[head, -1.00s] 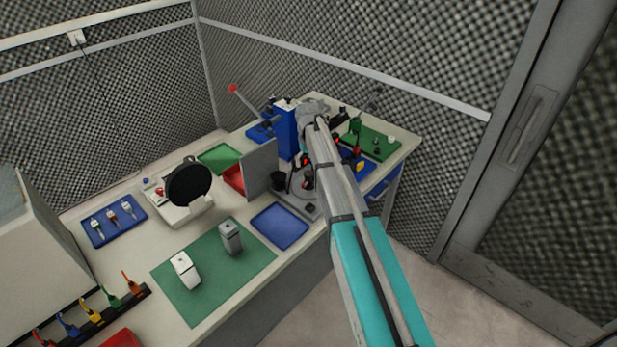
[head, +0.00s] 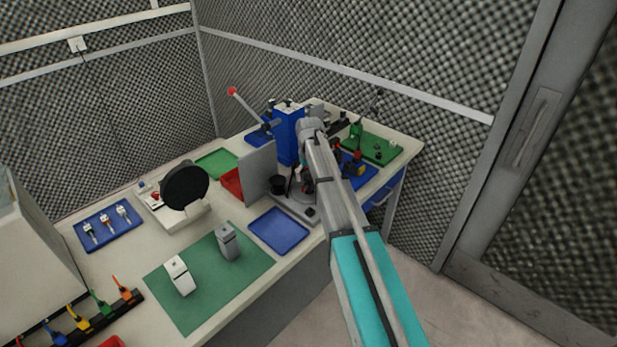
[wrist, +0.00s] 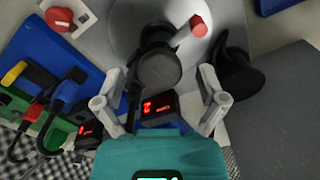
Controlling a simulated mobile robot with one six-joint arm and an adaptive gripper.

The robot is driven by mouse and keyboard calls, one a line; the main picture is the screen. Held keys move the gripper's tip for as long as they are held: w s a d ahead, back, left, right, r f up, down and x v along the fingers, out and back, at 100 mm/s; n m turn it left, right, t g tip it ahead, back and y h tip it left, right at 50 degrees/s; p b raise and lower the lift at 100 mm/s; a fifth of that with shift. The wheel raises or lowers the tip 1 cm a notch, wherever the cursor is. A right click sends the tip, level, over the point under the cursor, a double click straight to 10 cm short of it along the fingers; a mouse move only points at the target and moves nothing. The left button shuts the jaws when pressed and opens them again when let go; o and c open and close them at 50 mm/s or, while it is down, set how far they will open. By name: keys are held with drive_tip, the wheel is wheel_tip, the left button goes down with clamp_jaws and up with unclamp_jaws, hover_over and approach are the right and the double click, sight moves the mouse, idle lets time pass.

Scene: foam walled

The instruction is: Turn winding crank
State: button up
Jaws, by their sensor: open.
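In the wrist view a round grey disc (wrist: 128,22) carries a dark knobbed hub (wrist: 158,68) and a small red handle (wrist: 198,26), which looks like the winding crank. My gripper (wrist: 157,84) is open, with one finger on each side below the dark hub. Nothing is clearly held between the fingers, and I cannot tell whether they touch the hub. The red handle lies above and beyond the right finger. In the head view my arm hides most of the crank and my gripper; part of its grey base (head: 297,206) shows.
A black curved part (wrist: 236,72) stands right of the fingers. Small red-digit displays (wrist: 158,108) sit below the hub. A red knob (wrist: 62,20) and a blue board with cables (wrist: 45,70) lie left. An upright grey panel (head: 258,172) and blue tray (head: 278,231) are nearby.

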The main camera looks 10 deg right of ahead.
drive_tip(key=c, duration=1.1)
drive_tip(key=shift+c, duration=0.2)
drive_tip(key=shift+m, duration=0.3)
drive_tip(key=shift+m, duration=1.3)
drive_tip(key=o, duration=1.1)
drive_tip(key=shift+o, duration=0.2)
drive_tip(key=shift+n, duration=0.4)
